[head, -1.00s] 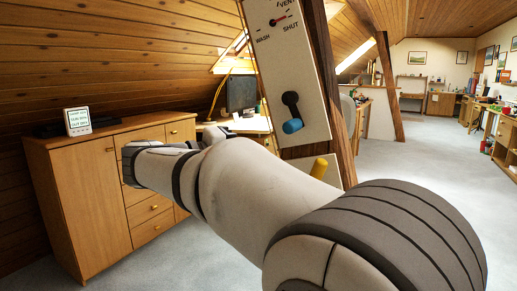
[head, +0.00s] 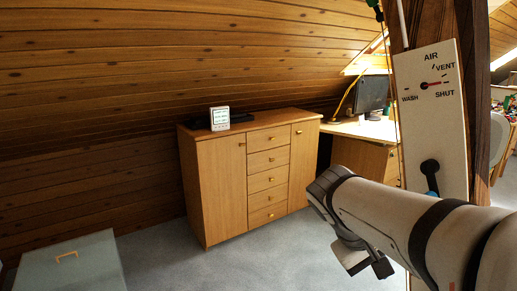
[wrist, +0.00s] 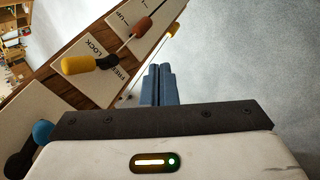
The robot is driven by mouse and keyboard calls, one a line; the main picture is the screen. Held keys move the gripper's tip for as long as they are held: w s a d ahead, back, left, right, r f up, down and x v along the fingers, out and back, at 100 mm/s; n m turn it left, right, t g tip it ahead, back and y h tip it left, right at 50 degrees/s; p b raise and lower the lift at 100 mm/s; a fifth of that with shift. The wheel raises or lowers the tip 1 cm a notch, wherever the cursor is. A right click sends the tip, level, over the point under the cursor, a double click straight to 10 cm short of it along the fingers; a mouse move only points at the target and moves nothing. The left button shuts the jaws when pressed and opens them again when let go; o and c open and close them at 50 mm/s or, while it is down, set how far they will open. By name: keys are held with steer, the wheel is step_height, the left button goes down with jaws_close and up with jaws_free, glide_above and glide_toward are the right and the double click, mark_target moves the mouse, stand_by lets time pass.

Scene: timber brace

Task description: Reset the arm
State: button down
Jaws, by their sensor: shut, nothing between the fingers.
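My gripper (wrist: 157,85) shows in the wrist view with its two blue-grey fingers together and nothing between them. It points over open grey floor, to the right of a timber post with control plates. On the post, a yellow-knobbed lever (wrist: 78,65) sits by the words LOCK and FREE, and an orange-knobbed lever (wrist: 141,27) sits by UP. A blue knob (wrist: 42,132) is at the lower left. My arm (head: 390,225) reaches in from the right in the head view, in front of the post; the finger state is unclear there.
A wooden cabinet (head: 222,185) with a small display (head: 219,118) stands at the left wall. A desk (head: 365,130) stands behind my arm. A grey chest (head: 70,268) is lower left. Floor between is clear.

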steer(key=s+a+r+m+t+y+p, duration=0.1)
steer(key=s+a+r+y+p, duration=0.2)
steer(key=p, duration=0.8)
steer(key=s+a+y, duration=0.2)
steer(key=a+y, duration=0.2)
steer(key=a, duration=0.1)
steer(key=shift+s+r+m+t, duration=0.3)
steer(key=shift+r+m, duration=0.1)
steer(key=shift+d, duration=0.1)
